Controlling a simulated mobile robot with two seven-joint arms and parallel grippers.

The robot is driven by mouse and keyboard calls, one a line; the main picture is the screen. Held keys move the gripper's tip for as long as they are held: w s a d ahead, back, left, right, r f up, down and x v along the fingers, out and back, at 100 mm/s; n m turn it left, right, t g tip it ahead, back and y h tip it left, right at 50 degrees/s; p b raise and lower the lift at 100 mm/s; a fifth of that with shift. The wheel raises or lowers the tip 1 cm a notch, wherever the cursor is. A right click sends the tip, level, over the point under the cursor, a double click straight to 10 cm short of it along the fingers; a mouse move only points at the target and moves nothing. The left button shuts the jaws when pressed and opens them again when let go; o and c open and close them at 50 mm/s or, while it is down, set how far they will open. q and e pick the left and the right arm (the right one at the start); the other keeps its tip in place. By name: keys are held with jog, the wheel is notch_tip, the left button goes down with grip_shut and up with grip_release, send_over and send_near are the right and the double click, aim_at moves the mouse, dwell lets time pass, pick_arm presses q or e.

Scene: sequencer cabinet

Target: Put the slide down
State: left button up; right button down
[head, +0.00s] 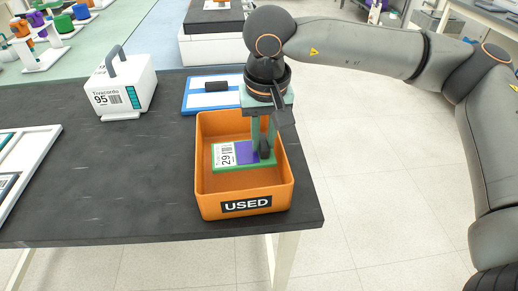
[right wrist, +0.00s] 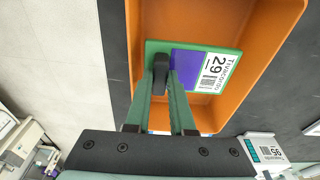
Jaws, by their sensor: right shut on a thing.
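The slide (head: 225,155) is a flat green piece with a purple patch and a white label reading 29. It is inside the orange bin (head: 245,205) marked USED, low between the walls; I cannot tell whether it touches the floor. My right gripper (head: 265,155) reaches down into the bin and is shut on the slide's dark knob. In the right wrist view the fingers (right wrist: 162,75) close around the knob at one end of the slide (right wrist: 195,70), with the orange bin (right wrist: 270,55) around it. My left gripper is not in view.
The bin stands near the right end of the dark table (head: 110,190). A white carry case (head: 122,90) marked 95 stands at the back left. A blue and white clipboard-like item (head: 210,95) lies behind the bin. White trays (head: 35,165) lie at the left edge.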

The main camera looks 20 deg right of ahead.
jog(key=shift+w+a+f, duration=0.1)
jog(key=shift+w+f, duration=0.4)
jog(key=shift+f, duration=0.05)
jog(key=shift+w+f, duration=0.15)
jog(key=shift+f, duration=0.8)
jog(key=shift+w+f, duration=0.15)
jog(key=shift+f, duration=0.75)
jog(key=shift+f, duration=0.2)
jog(key=c, duration=0.8)
grip_release()
jog(key=shift+o, duration=0.2)
jog(key=shift+r, duration=0.15)
jog(key=r, duration=0.4)
jog(key=s+r, duration=0.1)
jog(key=r, duration=0.7)
jog(key=shift+s+a+p, duration=0.25)
jog(key=shift+s+p, duration=0.1)
jog(key=shift+s, duration=0.05)
jog(key=shift+a, duration=0.1)
